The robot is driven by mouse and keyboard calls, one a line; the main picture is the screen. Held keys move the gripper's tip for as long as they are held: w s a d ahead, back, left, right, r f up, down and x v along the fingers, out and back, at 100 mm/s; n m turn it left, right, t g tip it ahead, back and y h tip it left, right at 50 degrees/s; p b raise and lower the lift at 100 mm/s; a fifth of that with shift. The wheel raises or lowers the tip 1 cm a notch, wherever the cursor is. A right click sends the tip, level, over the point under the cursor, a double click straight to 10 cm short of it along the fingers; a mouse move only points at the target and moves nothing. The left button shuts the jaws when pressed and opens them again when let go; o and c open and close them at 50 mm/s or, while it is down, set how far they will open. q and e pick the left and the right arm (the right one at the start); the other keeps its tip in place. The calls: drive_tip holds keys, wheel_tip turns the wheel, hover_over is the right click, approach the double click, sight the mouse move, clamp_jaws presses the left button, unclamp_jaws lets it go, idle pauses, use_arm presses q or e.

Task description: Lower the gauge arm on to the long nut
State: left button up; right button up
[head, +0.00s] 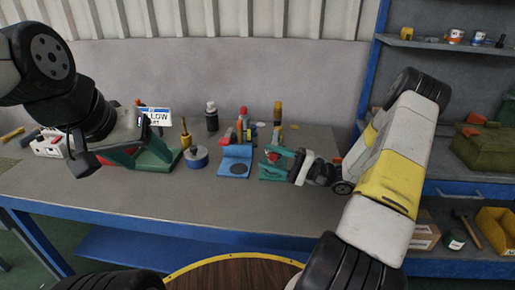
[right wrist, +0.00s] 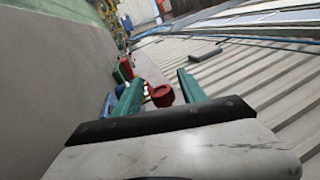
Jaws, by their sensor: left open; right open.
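My right gripper (head: 270,164) is open over the table, its teal fingers on either side of a small red part (head: 272,156). In the right wrist view a red round part (right wrist: 162,95) shows between the open fingers (right wrist: 160,80), with no clear contact. My left gripper (head: 130,155) is open at the left, by a green stand (head: 160,154) and a sign reading "LOW" (head: 156,116).
A blue block with a dark disc (head: 236,163) and a blue round pot (head: 196,157) stand between the grippers. Several bottles, including a dark one (head: 211,117), stand behind. The table's front (head: 200,195) is clear. A blue shelf rack (head: 440,44) stands at right.

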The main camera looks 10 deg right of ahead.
drive_tip(key=v, duration=0.6)
drive_tip(key=shift+a, duration=0.1)
drive_tip(key=s+a+r+n+g+h, duration=0.5)
drive_tip(key=s+a+r+g+h, duration=0.4)
drive_tip(key=s+h, duration=0.15)
drive_tip(key=s+d+r+n+t+h, duration=0.1)
drive_tip(key=s+d+r+t+h, duration=0.2)
drive_tip(key=s+r+t+h, duration=0.4)
drive_tip(key=shift+s+d+r+t, duration=0.15)
drive_tip(key=shift+s+r+t, duration=0.7)
drive_tip(key=shift+r, duration=0.95)
drive_tip(key=shift+s, duration=0.1)
